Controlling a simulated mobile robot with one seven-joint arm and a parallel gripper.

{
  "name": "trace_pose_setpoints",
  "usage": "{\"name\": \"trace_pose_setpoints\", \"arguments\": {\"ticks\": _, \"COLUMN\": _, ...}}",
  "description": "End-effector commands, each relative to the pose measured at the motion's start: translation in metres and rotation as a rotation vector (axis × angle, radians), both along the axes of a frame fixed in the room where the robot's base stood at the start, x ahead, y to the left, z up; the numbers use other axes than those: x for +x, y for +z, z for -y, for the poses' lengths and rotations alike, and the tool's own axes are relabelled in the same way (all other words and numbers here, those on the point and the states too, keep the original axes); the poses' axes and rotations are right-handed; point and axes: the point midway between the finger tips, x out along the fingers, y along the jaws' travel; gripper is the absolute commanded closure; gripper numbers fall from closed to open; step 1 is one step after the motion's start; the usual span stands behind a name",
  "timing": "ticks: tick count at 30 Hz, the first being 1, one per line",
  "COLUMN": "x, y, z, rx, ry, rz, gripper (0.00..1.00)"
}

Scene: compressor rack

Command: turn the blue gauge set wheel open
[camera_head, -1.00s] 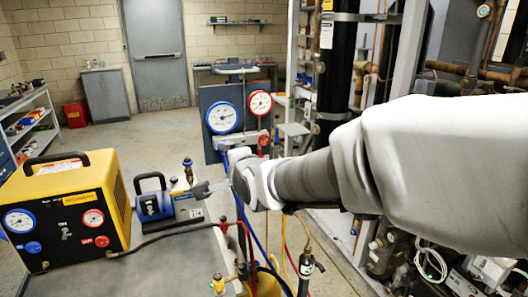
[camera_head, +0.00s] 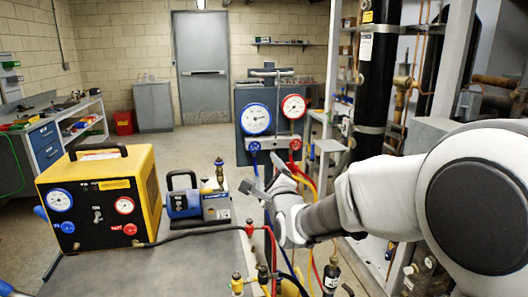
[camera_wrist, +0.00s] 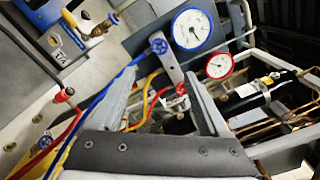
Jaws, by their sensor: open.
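The gauge set stands beyond my arm, with a blue-rimmed gauge (camera_head: 256,119) on the left and a red-rimmed gauge (camera_head: 293,107) on the right. The blue wheel (camera_head: 254,147) is below the blue gauge, with the red wheel (camera_head: 295,145) to its right. My gripper (camera_head: 266,180) is in front of and below the blue wheel in the head view. In the wrist view the open gripper (camera_wrist: 165,72) is empty. The blue wheel (camera_wrist: 159,46) shows just past the fingertips, between their lines and apart from them.
A yellow machine (camera_head: 98,200) and a blue pump (camera_head: 197,202) stand on the grey cart (camera_head: 170,265) at left. A black cylinder (camera_head: 376,60) and copper pipes crowd the right. Floor behind the cart is clear.

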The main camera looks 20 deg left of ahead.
Motion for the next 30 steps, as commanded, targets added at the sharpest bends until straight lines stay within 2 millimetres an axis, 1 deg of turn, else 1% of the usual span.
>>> {"name": "trace_pose_setpoints", "arguments": {"ticks": 1, "x": 0.008, "y": -0.001, "z": -0.005, "rx": -0.002, "ry": 0.001, "rz": -0.001, "gripper": 0.21}}
{"name": "trace_pose_setpoints", "arguments": {"ticks": 6, "x": 0.033, "y": -0.001, "z": -0.021, "rx": -0.003, "ry": 0.001, "rz": 0.000, "gripper": 0.21}}
{"name": "trace_pose_setpoints", "arguments": {"ticks": 18, "x": 0.088, "y": -0.001, "z": -0.053, "rx": -0.003, "ry": 0.000, "rz": -0.001, "gripper": 0.21}}
{"name": "trace_pose_setpoints", "arguments": {"ticks": 24, "x": 0.111, "y": 0.000, "z": -0.067, "rx": -0.003, "ry": 0.000, "rz": 0.000, "gripper": 0.21}}
{"name": "trace_pose_setpoints", "arguments": {"ticks": 30, "x": 0.125, "y": 0.000, "z": -0.075, "rx": -0.003, "ry": 0.000, "rz": -0.001, "gripper": 0.21}}
